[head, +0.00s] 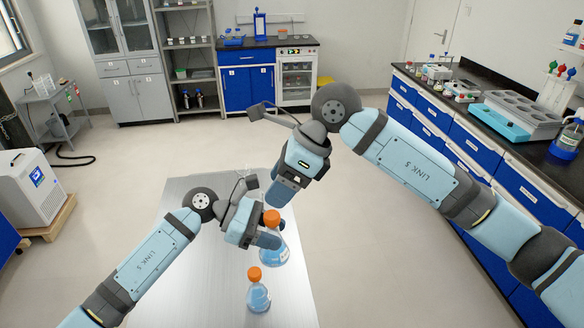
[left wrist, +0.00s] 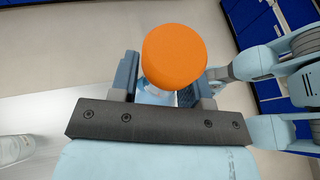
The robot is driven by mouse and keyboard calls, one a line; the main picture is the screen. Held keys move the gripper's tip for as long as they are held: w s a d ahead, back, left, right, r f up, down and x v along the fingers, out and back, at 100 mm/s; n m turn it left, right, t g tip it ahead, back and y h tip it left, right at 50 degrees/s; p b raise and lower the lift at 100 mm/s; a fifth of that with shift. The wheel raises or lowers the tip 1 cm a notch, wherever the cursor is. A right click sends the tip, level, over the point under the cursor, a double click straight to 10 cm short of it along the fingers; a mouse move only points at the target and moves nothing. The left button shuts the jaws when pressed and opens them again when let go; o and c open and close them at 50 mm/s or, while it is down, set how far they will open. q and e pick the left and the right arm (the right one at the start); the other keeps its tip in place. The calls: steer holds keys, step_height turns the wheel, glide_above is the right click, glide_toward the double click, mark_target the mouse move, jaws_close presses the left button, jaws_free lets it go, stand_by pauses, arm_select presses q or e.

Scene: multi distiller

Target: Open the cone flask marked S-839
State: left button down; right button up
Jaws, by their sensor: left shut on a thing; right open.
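A cone flask with blue liquid (head: 276,254) and an orange cap (head: 272,217) stands at the table's right side. A smaller capped flask (head: 258,297) stands nearer to me. I cannot read either label, so I cannot tell which is S-839. My left gripper (head: 268,236) is shut on the farther flask's neck, just below its cap. In the left wrist view, the orange cap (left wrist: 174,57) rises above the fingers and hides most of the flask. My right gripper (head: 283,194) is open and empty, a little above and behind that cap; its fingertips are partly hidden.
The metal table (head: 190,290) is clear to the left of the flasks. A blue lab bench (head: 480,140) with racks and a tray runs along the right. Cabinets and shelves line the back wall. A white machine (head: 35,190) stands at the left.

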mark_target(268, 215)
steer(key=a+f, duration=0.1)
steer(key=f, duration=0.2)
steer(key=w+a+f+t+h, duration=0.1)
steer(key=f, duration=0.2)
steer(key=w+f+h, duration=0.1)
steer(key=f, duration=0.2)
steer(key=shift+w+a+f+t, duration=0.15)
steer(key=shift+a+f+t, duration=0.15)
steer(key=shift+a, duration=0.1)
steer(key=c, duration=1.1)
steer(key=shift+r, duration=0.15)
steer(key=shift+r, duration=1)
